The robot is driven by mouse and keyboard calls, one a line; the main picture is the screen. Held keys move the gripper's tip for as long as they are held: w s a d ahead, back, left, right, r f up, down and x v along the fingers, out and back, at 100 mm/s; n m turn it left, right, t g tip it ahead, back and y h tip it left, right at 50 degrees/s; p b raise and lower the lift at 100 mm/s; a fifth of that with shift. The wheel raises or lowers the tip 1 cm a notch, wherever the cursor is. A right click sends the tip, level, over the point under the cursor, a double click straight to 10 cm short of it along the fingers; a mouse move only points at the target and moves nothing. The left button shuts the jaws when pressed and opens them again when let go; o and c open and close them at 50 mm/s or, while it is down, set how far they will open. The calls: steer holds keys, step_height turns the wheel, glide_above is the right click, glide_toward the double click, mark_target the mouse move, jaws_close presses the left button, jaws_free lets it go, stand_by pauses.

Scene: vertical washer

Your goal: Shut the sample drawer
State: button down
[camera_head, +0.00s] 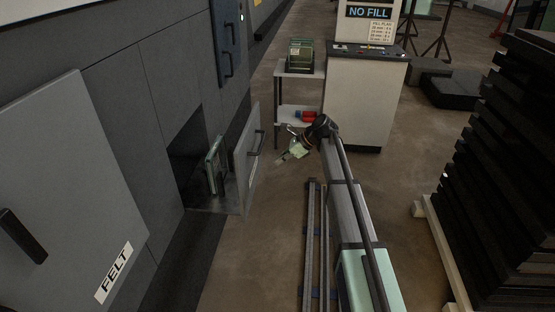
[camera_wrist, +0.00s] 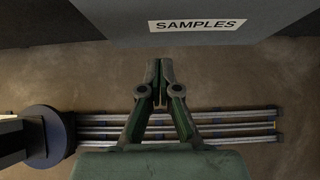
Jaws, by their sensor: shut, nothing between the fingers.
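The sample drawer (camera_head: 241,172) stands pulled out from the grey machine in the head view. Its grey front panel has a dark handle (camera_head: 250,155), and glass samples (camera_head: 213,160) stand upright inside. In the wrist view the drawer front (camera_wrist: 120,22) fills the top, with a "SAMPLES" label (camera_wrist: 197,25). My gripper (camera_head: 280,161) is to the right of the drawer front in the head view, apart from it. In the wrist view my gripper (camera_wrist: 160,66) is shut and empty, with its fingertips below the label and a visible gap between.
A "FELT" panel (camera_head: 70,175) with a handle stands at the left. A cart (camera_head: 299,110) and a control console (camera_head: 365,100) stand beyond my arm. Floor rails (camera_head: 314,250) run beneath it. A dark stack (camera_head: 500,180) stands at the right. Floor between drawer and rails is clear.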

mark_target(250, 173)
steer(key=shift+w+a+f+p, duration=0.15)
steer(key=shift+a+f+p, duration=0.35)
steer(key=shift+a+f, duration=0.75)
steer(key=shift+w+a+f+p, duration=0.15)
steer(key=shift+a+f+p, duration=0.4)
steer(key=shift+a, duration=1.35)
steer(key=shift+w+a+f+p, duration=0.15)
steer(key=shift+a+f+p, duration=0.3)
steer(key=shift+a+f, duration=0.8)
steer(key=shift+a+r, duration=0.35)
steer(key=shift+a, duration=0.05)
